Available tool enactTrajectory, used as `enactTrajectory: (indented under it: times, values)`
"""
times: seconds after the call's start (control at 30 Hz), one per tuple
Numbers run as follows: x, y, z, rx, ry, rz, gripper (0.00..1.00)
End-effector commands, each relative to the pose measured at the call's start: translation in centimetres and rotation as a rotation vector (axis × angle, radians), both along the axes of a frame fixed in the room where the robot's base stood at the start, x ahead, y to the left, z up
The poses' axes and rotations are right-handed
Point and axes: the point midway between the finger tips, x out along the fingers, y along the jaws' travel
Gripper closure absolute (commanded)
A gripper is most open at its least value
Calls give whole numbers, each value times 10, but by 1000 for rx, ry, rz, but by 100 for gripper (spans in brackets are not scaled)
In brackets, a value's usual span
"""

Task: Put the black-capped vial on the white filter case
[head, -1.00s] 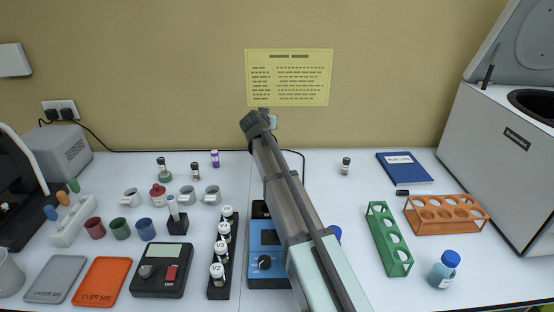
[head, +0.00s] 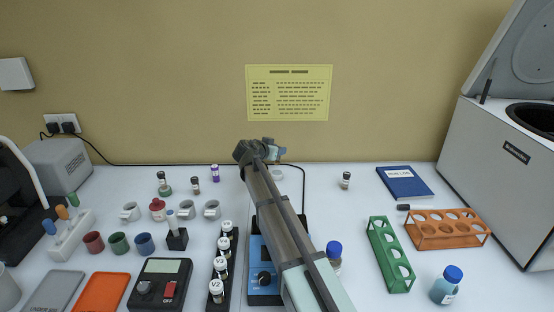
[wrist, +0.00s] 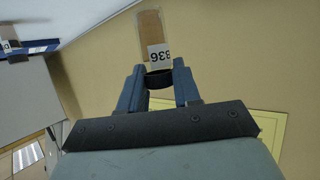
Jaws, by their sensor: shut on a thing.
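My gripper (wrist: 160,88) is shut on a vial (wrist: 150,28) near its black cap (wrist: 159,79). The vial is clear with brown contents and a white label reading 836. In the head view my gripper (head: 268,152) is above the back of the bench, in front of the wall; the vial is hard to make out there. A small white round item (head: 277,174), perhaps the white filter case, lies on the bench just below my gripper, partly hidden by my arm.
Another dark-capped vial (head: 346,180) stands to the right, with more small vials (head: 195,186) to the left. A blue device (head: 263,262) is partly behind my arm. A green rack (head: 389,255) and orange rack (head: 447,228) stand right.

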Motion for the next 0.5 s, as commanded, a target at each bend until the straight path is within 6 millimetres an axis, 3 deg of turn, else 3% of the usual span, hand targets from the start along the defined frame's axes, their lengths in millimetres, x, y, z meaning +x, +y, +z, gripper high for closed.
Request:
enactTrajectory:
  times: [0.3,0.5]
  values:
    - [0,0,-34,1,1,1,97]
    - [0,0,-36,0,0,1,97]
